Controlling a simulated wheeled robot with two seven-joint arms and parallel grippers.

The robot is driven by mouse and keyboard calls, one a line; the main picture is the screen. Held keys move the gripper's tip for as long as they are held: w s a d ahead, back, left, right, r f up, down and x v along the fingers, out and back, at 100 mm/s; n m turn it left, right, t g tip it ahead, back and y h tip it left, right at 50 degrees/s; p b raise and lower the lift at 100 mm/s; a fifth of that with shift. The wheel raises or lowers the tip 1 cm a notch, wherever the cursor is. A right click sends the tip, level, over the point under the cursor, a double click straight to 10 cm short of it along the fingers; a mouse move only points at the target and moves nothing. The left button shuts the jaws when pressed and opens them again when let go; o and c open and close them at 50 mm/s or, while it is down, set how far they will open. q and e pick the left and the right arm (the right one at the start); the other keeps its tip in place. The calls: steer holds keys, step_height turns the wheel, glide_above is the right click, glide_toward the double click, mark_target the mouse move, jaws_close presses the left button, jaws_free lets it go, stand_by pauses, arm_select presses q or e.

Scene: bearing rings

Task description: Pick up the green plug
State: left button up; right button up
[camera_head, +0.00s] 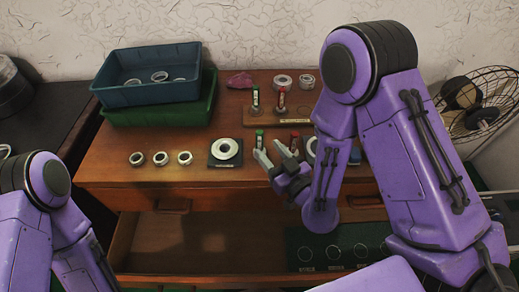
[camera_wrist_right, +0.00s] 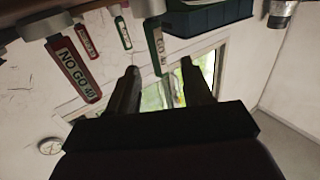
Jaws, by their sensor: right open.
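A green plug (camera_head: 259,139), marked GO, stands at the front of the wooden bench top in the head view. In the wrist view the picture is upside down, and the green plug (camera_wrist_right: 157,45) hangs between my fingertips in the image. My right gripper (camera_head: 270,160) is open, its fingers close to this plug; contact cannot be told. In the wrist view the right gripper's fingers (camera_wrist_right: 160,80) are apart. A red NO GO plug (camera_wrist_right: 75,65) stands beside it; it also shows in the head view (camera_head: 294,142). My left gripper is out of view.
Another green plug (camera_head: 255,98) and red plug (camera_head: 281,98) stand on a wooden holder behind. Three rings (camera_head: 160,158) and a dark square block with a ring (camera_head: 225,152) sit to the left. Stacked blue (camera_head: 150,95) and green bins (camera_head: 160,117) stand back left. An open drawer (camera_head: 180,245) is below.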

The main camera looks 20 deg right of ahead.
mark_target(262, 140)
steer(key=p+x, duration=0.2)
steer(key=x, duration=0.1)
steer(key=p+x, duration=0.1)
steer(key=x, duration=0.1)
steer(key=shift+w+r, duration=0.15)
steer(key=shift+r, duration=0.15)
steer(key=shift+w+f, duration=0.2)
steer(key=shift+w, duration=0.2)
jaws_close()
